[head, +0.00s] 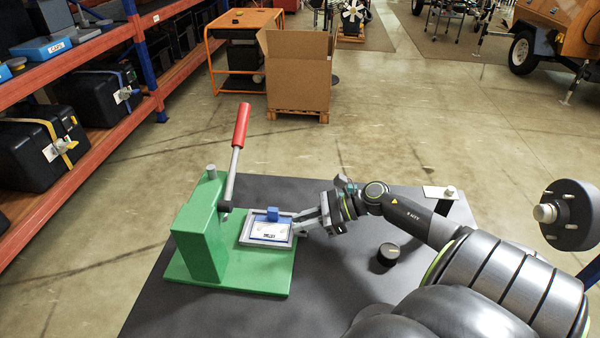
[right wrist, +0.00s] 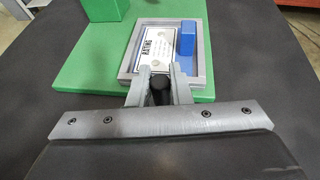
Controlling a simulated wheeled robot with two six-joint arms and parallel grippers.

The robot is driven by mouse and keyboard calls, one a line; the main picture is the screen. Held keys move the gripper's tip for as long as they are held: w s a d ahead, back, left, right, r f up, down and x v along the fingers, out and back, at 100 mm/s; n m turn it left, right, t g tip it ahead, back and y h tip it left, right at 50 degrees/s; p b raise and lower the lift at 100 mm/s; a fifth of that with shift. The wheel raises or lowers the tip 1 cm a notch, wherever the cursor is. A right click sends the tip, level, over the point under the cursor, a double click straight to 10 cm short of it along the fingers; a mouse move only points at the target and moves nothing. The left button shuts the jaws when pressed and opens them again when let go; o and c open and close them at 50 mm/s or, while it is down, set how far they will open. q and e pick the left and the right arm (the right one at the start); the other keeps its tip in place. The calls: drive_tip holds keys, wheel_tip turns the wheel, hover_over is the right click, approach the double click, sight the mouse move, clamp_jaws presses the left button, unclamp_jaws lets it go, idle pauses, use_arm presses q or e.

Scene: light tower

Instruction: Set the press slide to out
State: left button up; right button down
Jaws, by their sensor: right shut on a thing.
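The green press (head: 207,235) stands on the dark table with its red-handled lever (head: 240,130) raised. Its slide, a grey tray (head: 246,240), sits on the green base to the right of the press column, clear of it. The tray holds a white printed plate (head: 270,232) and a blue block (head: 273,213); it also shows in the right wrist view (right wrist: 206,85). My right gripper (head: 303,224) is at the tray's outer side. In the right wrist view its fingers are shut on a black knob (right wrist: 160,88) at the tray's near edge. My left gripper is out of view.
A black round knob-like part (head: 388,254) lies on the table (head: 330,290) near my right arm. A white plate with a peg (head: 440,192) is at the table's far right. Shelves (head: 100,150) stand left; a cardboard box (head: 298,80) stands behind.

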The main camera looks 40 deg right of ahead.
drive_tip(key=c, duration=1.5)
unclamp_jaws()
drive_tip(key=shift+s+d, duration=0.1)
drive_tip(key=shift+d, duration=0.05)
drive_tip(key=shift+o, duration=0.7)
drive_tip(key=shift+s, duration=0.1)
drive_tip(key=shift+s+d+r, duration=0.1)
drive_tip(key=shift+s+d, duration=0.1)
drive_tip(key=shift+d, duration=0.1)
drive_tip(key=b+v, duration=0.1)
drive_tip(key=v, duration=0.6)
drive_tip(key=shift+s+d+r, duration=0.1)
drive_tip(key=shift+s+d, duration=0.15)
use_arm(q)
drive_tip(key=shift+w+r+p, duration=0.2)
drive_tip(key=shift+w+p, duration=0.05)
drive_tip(key=shift+p, duration=0.4)
use_arm(e)
drive_tip(key=v, duration=0.9)
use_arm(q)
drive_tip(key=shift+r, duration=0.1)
use_arm(e)
drive_tip(key=shift+r, duration=0.15)
